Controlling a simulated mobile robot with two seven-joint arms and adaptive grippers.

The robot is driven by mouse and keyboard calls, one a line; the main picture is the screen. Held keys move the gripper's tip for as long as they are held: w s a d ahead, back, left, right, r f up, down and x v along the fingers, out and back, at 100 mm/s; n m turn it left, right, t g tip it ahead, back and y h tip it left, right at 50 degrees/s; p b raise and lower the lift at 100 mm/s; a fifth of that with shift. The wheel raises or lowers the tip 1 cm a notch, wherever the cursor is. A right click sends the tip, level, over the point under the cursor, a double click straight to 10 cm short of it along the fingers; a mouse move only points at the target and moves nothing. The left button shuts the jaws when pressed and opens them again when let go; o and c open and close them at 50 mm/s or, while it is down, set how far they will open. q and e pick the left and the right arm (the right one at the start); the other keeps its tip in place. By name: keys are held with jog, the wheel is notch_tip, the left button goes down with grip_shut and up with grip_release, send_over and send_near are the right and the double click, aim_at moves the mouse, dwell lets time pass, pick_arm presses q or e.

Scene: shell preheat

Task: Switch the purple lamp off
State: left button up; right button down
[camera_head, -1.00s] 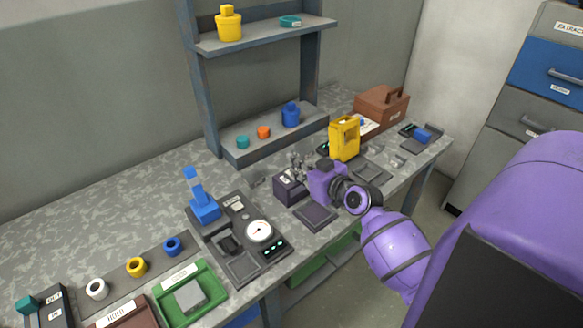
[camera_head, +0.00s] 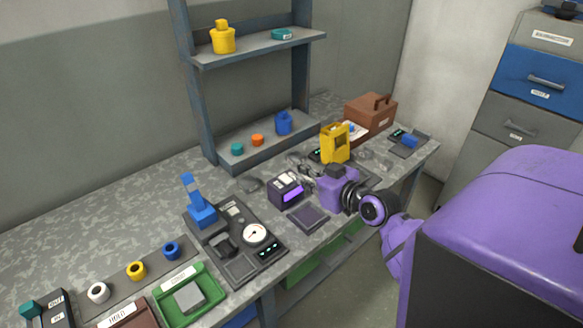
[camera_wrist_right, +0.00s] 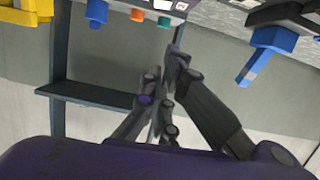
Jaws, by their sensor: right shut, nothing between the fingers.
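A small dark box (camera_head: 285,184) stands on the bench in the head view, and its purple lamp panel (camera_head: 292,194) glows brightly. My right gripper (camera_head: 310,164) has a purple body just right of the box; its fingers are hard to make out against the bench. In the right wrist view my right gripper (camera_wrist_right: 165,82) shows its dark fingers brought together, with nothing between them. I cannot tell any contact with the box. My left gripper is in no view.
A dark square pad (camera_head: 308,217) lies before the box. A gauge panel (camera_head: 242,270) with a blue lever (camera_head: 202,215) stands left. A yellow case (camera_head: 335,143) and a brown toolbox (camera_head: 370,111) are behind right. A shelf (camera_head: 250,143) stands behind.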

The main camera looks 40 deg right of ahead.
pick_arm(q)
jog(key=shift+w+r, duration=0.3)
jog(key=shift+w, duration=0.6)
pick_arm(e)
jog(key=shift+v, duration=1.1)
jog(key=shift+a+r, duration=0.1)
jog(key=shift+r, duration=0.05)
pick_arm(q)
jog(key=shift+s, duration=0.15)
pick_arm(e)
jog(key=shift+a, duration=0.1)
